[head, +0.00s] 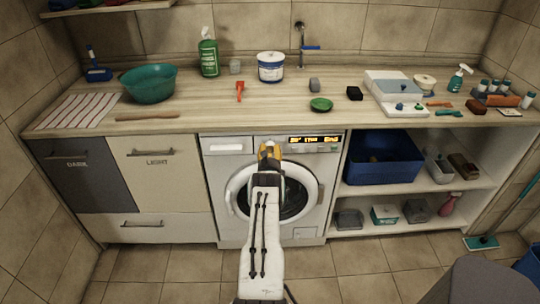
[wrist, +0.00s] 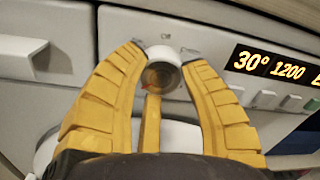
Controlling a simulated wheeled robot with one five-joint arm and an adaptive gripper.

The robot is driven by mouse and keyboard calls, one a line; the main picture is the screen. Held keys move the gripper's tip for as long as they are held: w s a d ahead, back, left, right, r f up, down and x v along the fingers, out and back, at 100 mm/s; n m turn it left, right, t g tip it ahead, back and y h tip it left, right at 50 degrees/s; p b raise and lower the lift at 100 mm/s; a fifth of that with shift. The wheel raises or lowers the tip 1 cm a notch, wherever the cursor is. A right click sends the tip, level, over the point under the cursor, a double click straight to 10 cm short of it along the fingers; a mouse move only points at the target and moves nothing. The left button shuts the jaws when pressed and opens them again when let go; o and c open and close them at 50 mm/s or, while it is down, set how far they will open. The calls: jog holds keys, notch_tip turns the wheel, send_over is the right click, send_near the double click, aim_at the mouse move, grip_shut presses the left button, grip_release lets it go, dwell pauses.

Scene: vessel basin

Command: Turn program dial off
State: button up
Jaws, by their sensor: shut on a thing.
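The washing machine (head: 228,170) stands under the counter, with its round door below the control panel. The program dial (wrist: 162,57) is a round white knob with a brownish centre on that panel. My gripper (wrist: 158,62) has its yellow fingers on either side of the dial and is shut on it. In the head view my gripper (head: 269,150) covers the dial. The lit display (wrist: 278,66) to the right of the dial reads 30° and 1200. The drawer handle (wrist: 20,50) is at the left of the panel.
Several small buttons (wrist: 264,98) sit below the display. The wooden counter (head: 200,108) above holds a green basin (head: 149,86), bottles and small items. Right of the machine is an open shelf with a blue crate (head: 384,170). The tiled floor at the left front is clear.

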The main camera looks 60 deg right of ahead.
jog(key=shift+w+r+n+b, duration=0.15)
jog(key=shift+n+b, duration=0.65)
jog(key=shift+b, duration=1.8)
jog(key=n+b, duration=0.1)
jog(key=b, duration=0.7)
jog(key=shift+w, duration=0.15)
jog(key=n+b, duration=0.1)
jog(key=b, duration=0.3)
jog(key=shift+r+t+b, duration=0.3)
jog(key=shift+r+b, duration=0.05)
jog(key=shift+b, duration=0.55)
jog(key=o, duration=0.9)
jog(key=shift+w+a, duration=0.1)
jog(key=shift+w, duration=0.1)
jog(key=o, duration=0.3)
jog(key=shift+s+f, duration=0.15)
jog(key=shift+f, duration=0.15)
jog(key=shift+s+f, duration=0.1)
jog(key=shift+s, duration=0.05)
